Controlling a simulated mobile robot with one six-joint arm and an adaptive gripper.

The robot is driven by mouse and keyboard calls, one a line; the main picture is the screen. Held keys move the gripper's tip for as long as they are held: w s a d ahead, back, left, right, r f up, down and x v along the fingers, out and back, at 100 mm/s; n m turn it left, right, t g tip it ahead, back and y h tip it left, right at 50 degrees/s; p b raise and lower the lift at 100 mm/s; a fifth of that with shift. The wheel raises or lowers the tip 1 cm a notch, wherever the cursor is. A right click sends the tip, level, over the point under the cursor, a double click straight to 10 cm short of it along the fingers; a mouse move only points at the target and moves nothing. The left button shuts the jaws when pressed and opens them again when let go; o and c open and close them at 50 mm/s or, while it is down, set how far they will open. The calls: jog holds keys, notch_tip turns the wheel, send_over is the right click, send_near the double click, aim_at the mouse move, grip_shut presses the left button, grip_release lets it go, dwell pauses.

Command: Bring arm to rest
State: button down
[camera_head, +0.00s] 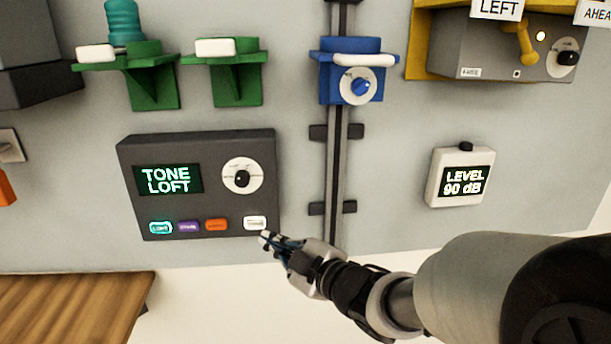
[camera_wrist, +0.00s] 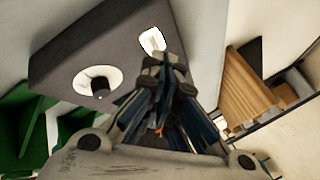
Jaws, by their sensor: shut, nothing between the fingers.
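My gripper (camera_head: 267,237) is shut and empty, with its fingertips right by the white button (camera_head: 255,223) at the lower right of the dark panel (camera_head: 205,212). I cannot tell whether the tips touch it. In the wrist view the shut fingers (camera_wrist: 165,68) point at the same white button (camera_wrist: 152,41), overlapping its lower edge. The panel's screen (camera_head: 167,179) reads TONE LOFT, and a black knob on a white dial (camera_head: 242,177) sits beside it. My arm reaches in from the lower right of the head view.
A vertical rail (camera_head: 336,180) with a blue bracket (camera_head: 350,72) stands right of the panel. A LEVEL 90 dB meter (camera_head: 460,178) hangs further right. Green brackets (camera_head: 236,82) are above. A wooden surface (camera_head: 70,305) lies lower left. Open space lies below the panel.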

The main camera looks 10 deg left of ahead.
jog(key=s+d+r+m+t+h, duration=0.1)
jog(key=s+d+m+h, duration=0.2)
jog(key=d+m+h, duration=1.2)
jog(key=s+d+f+m+g+y, duration=0.1)
jog(key=s+d, duration=0.5)
jog(key=s, duration=0.6)
jog(key=s+d+f+m+g+y, duration=0.1)
jog(key=s+d+f+m+g, duration=0.2)
jog(key=s, duration=0.8)
jog(key=d+f+g, duration=0.1)
jog(key=d+g, duration=0.1)
jog(key=g, duration=0.1)
jog(key=shift+s+d+f+y, duration=0.15)
jog(key=shift+s+d+y, duration=0.2)
jog(key=shift+y, duration=0.05)
